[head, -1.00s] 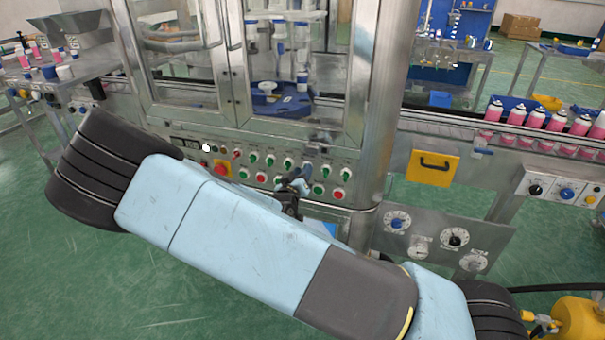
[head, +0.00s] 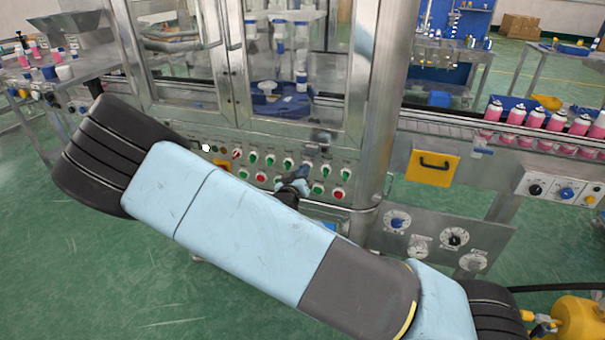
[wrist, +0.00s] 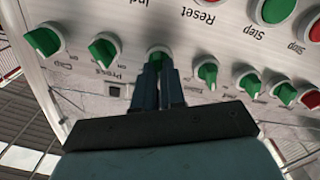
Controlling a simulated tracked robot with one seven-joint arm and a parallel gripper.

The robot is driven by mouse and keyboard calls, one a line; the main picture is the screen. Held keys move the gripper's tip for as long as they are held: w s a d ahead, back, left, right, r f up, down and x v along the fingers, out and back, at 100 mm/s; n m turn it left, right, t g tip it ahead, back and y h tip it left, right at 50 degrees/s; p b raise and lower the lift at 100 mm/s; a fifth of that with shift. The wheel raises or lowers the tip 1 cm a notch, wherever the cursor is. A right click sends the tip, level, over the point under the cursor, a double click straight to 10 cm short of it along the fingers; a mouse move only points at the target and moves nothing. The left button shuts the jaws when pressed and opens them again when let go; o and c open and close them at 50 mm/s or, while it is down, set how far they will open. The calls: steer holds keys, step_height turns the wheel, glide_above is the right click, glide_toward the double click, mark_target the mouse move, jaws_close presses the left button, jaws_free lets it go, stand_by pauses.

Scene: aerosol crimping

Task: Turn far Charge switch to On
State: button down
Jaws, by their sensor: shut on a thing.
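The control panel (head: 237,172) on the front of the steel machine has rows of green switches and red buttons. In the wrist view its labels appear upside down. My gripper (wrist: 163,72) is shut on a green switch (wrist: 158,52), with its two dark fingers either side of the knob. The fingers and wrist hide this switch's label and much of its knob, so I cannot read its name or setting. A green switch marked Press (wrist: 103,52) and one marked Cap (wrist: 43,40) are to its left. In the head view my gripper (head: 303,176) is small against the panel.
Another green switch (wrist: 206,72) stands close on the right of my fingers, with several more beyond it. Red buttons (wrist: 312,100) show at the far right edge. A yellow plate with a black handle (head: 432,167) lies right of the panel. Glass doors rise above.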

steer(key=m, duration=1)
steer(key=shift+s+d+m, duration=0.1)
steer(key=shift+d+m, duration=0.1)
steer(key=shift+m, duration=0.1)
steer(key=shift+f, duration=0.1)
stand_by(0.3)
steer(key=c, duration=1.2)
jaws_free()
steer(key=v, duration=1.3)
steer(key=shift+s+a, duration=0.1)
steer(key=shift+s, duration=0.3)
